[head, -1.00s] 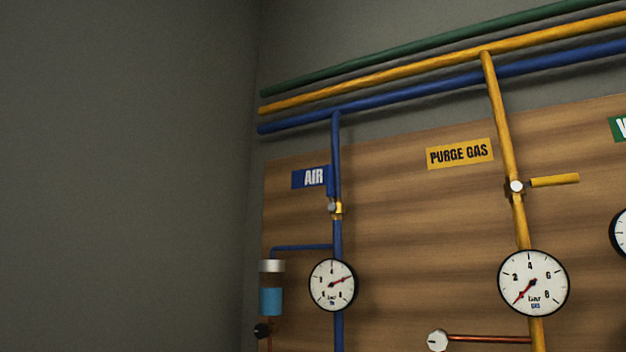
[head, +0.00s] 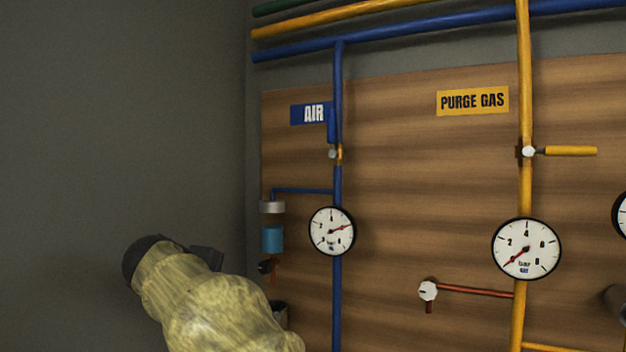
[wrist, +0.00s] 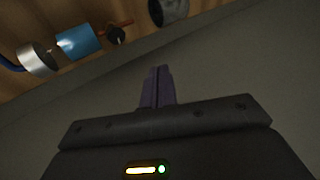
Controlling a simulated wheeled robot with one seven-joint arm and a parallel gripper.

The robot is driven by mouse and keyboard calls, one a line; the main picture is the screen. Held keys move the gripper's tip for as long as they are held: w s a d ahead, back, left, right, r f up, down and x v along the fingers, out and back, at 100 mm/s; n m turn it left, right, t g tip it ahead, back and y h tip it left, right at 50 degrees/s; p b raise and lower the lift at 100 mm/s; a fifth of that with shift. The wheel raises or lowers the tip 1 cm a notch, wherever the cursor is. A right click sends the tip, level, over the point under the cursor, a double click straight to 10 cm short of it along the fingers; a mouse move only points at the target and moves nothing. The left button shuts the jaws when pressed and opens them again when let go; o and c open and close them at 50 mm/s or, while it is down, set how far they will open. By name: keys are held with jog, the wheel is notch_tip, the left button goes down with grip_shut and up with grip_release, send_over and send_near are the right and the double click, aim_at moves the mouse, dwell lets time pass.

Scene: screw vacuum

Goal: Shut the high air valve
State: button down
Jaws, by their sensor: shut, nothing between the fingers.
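The high air valve (head: 334,153) sits on the blue vertical pipe (head: 338,190), under the AIR sign. Its blue lever (head: 331,124) points up along the pipe. The air gauge (head: 332,231) is below it, its red needle pointing right and slightly up. My gripper (wrist: 158,72) shows in the wrist view with its dark fingers together and nothing between them. In the head view my arm, in a pale yellow cover, rises at the lower left, below and left of the valve; the fingers cannot be made out there. The gripper is apart from the valve.
A silver-topped blue filter cup (head: 272,238) hangs left of the air pipe, with a small dark knob below; the cup (wrist: 78,42) also shows in the wrist view. The yellow purge gas pipe (head: 523,190), with lever and gauge, stands right. Bare grey wall is left.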

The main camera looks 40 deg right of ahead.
aim_at(332, 131)
jog(key=s+d+r+m+h+p, duration=0.1)
jog(key=s+r+h, duration=0.1)
jog(key=r, duration=0.8)
jog(key=s+d+r+m+g+h+p, duration=0.1)
jog(key=s+d+r+h+p, duration=0.1)
jog(key=r, duration=0.8)
jog(key=s+d+r+m+h+p, duration=0.1)
jog(key=s+r+h+p, duration=0.1)
jog(key=r, duration=0.9)
jog(key=shift+s+d+m+g+h, duration=0.2)
jog(key=shift+s+m+g+h, duration=0.1)
jog(key=shift+s+h, duration=0.75)
jog(key=shift+s+r, duration=0.1)
jog(key=d+p, duration=0.7)
jog(key=d, duration=0.4)
jog(key=shift+d+p, duration=0.35)
